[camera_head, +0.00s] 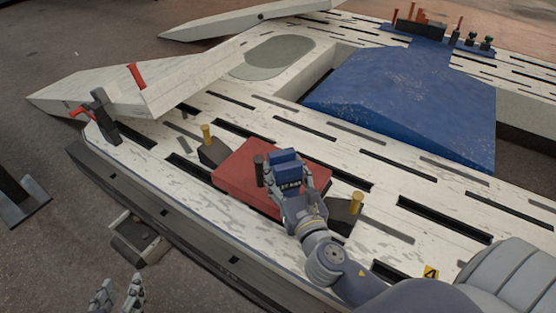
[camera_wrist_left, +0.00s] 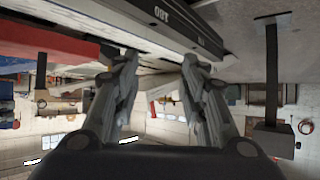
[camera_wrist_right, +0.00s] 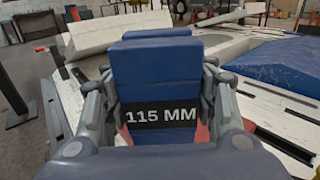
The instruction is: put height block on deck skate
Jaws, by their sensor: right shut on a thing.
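The height block (camera_head: 284,157) is blue with a dark band, which reads 115 MM in the right wrist view (camera_wrist_right: 155,60). My right gripper (camera_head: 290,187) is shut on it, one finger on each side. The block is over the right part of a red-topped plate, apparently the deck skate (camera_head: 238,172), lying on the white deck. Red shows beneath the block in the right wrist view. I cannot tell whether the block touches the plate. My left gripper (camera_head: 120,286) is open and empty, low beside the deck's near edge; its spread fingers show in the left wrist view (camera_wrist_left: 159,62).
Dark ramps with yellow posts (camera_head: 206,134) (camera_head: 356,202) flank the red plate, and a dark upright post (camera_head: 259,170) stands beside the block. The slotted white deck (camera_head: 405,170) has a blue raised part (camera_head: 410,105) behind. A pale ramp (camera_head: 160,85) lies at the left.

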